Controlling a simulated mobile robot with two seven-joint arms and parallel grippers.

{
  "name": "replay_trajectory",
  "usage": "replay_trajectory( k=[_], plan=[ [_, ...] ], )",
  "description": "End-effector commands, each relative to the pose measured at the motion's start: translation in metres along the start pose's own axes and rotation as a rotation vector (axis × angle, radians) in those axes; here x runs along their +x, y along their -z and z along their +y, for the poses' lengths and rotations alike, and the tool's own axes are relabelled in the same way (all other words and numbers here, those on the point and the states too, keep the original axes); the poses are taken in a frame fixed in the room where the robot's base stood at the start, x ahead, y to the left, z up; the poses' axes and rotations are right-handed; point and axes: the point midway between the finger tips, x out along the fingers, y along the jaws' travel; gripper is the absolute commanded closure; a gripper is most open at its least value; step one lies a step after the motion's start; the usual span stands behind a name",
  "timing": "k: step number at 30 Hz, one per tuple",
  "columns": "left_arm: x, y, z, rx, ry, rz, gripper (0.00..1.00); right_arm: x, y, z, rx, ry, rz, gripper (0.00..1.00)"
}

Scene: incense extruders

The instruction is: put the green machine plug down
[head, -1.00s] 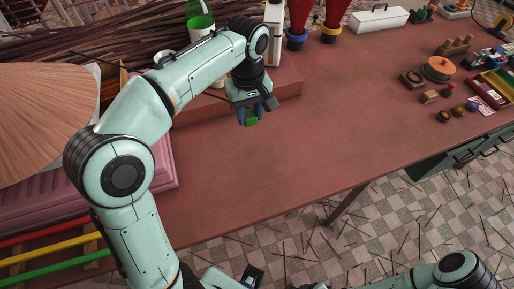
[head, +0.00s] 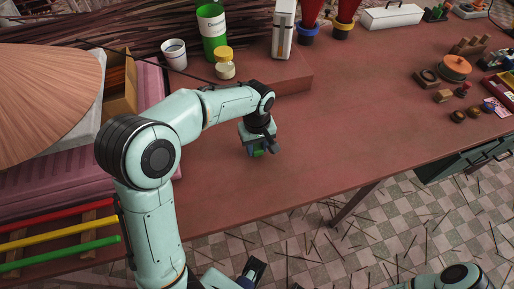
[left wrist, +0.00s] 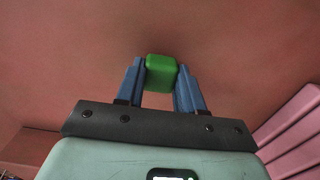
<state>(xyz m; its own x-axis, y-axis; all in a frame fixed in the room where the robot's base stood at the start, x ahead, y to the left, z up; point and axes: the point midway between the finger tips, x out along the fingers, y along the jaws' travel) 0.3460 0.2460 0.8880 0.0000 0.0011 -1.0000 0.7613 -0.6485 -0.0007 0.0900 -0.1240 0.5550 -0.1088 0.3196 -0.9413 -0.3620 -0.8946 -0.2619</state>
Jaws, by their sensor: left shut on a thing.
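The green machine plug (left wrist: 161,72) is a small rounded block between the two blue fingers of my left gripper (left wrist: 160,88) in the left wrist view. My left gripper (head: 260,151) is shut on it, pointing down over the bare red-brown tabletop (head: 335,130). In the head view only a bit of the green plug (head: 258,154) shows at the fingertips. I cannot tell whether the plug touches the table. My right gripper (head: 252,272) shows partly at the bottom edge, over the floor, and its jaws are unclear.
A green-and-white container (head: 212,35) and white cup (head: 174,54) stand nearby. Pink slabs (head: 75,175) lie left. The table's middle is clear.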

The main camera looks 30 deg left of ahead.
Motion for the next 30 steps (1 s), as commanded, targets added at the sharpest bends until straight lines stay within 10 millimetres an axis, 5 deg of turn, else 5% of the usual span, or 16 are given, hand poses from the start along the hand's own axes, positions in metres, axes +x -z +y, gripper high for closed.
replay_trajectory(
  k=[14, 15, 17, 30],
  plan=[
    [0.014, 0.0, 0.0, 0.0, -0.001, 0.0, 1.0, 0.003, 0.0, 0.001, 0.0, 0.0, -0.001, 0.32],
    [0.015, 0.0, 0.0, 0.0, -0.001, 0.0, 0.6, 0.004, 0.0, 0.002, 0.0, 0.0, -0.001, 0.32],
    [0.014, 0.0, 0.0, 0.0, -0.001, 0.0, 0.4, 0.003, 0.0, 0.001, 0.0, 0.0, -0.001, 0.32],
    [0.002, 0.001, 0.001, 0.0, -0.004, 0.003, 0.37, 0.0, 0.0, 0.0, 0.0, 0.0, 0.0, 0.32]
  ],
)
